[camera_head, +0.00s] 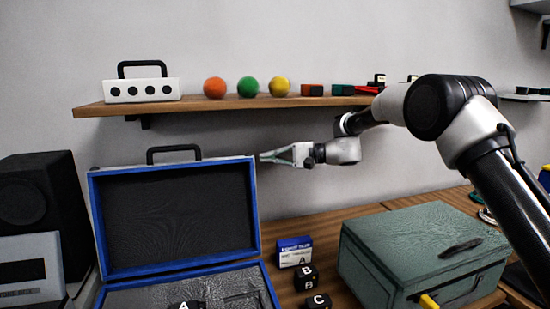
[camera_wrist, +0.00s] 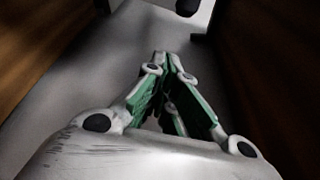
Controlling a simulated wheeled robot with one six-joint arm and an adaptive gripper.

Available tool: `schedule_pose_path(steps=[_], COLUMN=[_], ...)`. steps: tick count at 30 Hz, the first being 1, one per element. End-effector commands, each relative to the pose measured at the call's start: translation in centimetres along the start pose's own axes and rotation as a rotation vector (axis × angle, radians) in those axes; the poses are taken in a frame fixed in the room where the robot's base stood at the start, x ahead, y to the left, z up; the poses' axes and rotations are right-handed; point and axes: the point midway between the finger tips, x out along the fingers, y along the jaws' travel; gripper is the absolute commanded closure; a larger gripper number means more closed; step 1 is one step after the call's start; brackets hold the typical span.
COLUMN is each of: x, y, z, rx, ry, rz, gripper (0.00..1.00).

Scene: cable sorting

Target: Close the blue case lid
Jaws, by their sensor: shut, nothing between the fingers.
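The blue case (camera_head: 268,287) stands open on the table at the lower left of the head view. Its lid (camera_head: 252,215) is upright, with a dark inner face, blue rim and black handle (camera_head: 173,149) on top. A black block marked A (camera_head: 184,305) shows in the base, cut off by the picture's lower edge. My gripper (camera_head: 264,157) is shut and empty, its fingertips pointing left at the lid's upper right corner. I cannot tell whether they touch it. In the wrist view the green-lined fingers (camera_wrist: 163,62) meet at their tips.
A wooden shelf (camera_head: 240,103) above holds a white box (camera_head: 141,90), coloured balls and small blocks. A green box (camera_head: 400,250) stands right of the case. Between them are a small blue box (camera_head: 294,251) and blocks B (camera_head: 306,277) and C (camera_head: 318,301). A black speaker (camera_head: 40,200) stands left.

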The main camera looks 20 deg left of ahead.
Motion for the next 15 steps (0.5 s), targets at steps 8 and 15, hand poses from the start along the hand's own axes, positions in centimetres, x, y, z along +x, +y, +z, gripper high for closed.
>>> schedule_pose_path(steps=[8, 15], x=[5.2, 4.0], y=[-0.1, 0.0], z=[0.5, 3.3], rx=[0.0, 0.001], ry=[-0.001, 0.001], rz=[0.001, 0.001], gripper=[1.0, 1.0])
